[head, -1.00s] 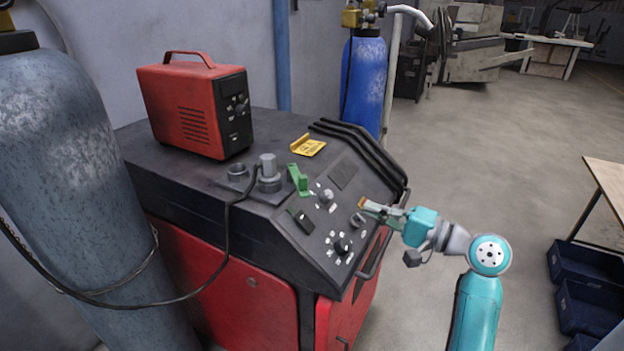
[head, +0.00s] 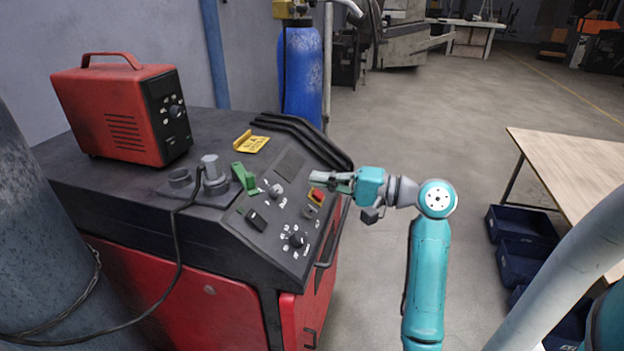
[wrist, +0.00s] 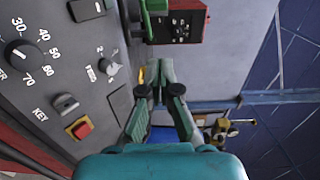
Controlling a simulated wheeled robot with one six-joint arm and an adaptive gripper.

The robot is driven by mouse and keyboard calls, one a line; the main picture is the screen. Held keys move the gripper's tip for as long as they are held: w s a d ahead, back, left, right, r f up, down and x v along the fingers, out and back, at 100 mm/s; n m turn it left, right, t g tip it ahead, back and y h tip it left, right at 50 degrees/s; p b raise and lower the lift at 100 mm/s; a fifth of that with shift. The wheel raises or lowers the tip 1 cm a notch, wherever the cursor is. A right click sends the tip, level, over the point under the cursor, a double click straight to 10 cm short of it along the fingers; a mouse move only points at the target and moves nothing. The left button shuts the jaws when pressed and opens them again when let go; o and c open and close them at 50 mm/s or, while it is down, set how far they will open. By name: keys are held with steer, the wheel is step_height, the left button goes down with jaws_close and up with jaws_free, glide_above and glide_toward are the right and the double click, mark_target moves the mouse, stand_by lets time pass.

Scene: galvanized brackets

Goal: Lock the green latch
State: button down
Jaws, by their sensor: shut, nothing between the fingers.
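The green latch (head: 243,178) stands on the black sloped machine top, beside the grey round fitting. It looks raised from the surface, with a smaller green piece beside its foot. In the wrist view the green latch (wrist: 152,14) is at the top edge, partly cut off, beyond my fingertips. My gripper (head: 316,178) is over the right side of the control panel, to the right of the latch and apart from it. In the wrist view my gripper (wrist: 153,72) has its fingertips together with nothing between them.
The panel carries a red button on yellow (head: 317,195), a black dial (head: 297,239) and small knobs. A yellow sign (head: 250,143) and black curved bars (head: 305,139) lie behind. A red box (head: 125,110) stands at the back left. A cable (head: 180,240) hangs over the front.

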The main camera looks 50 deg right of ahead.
steer(key=w+a, duration=0.6)
steer(key=w, duration=0.3)
steer(key=shift+a, duration=0.15)
steer(key=shift+w+a, duration=0.1)
steer(key=shift+a, duration=0.05)
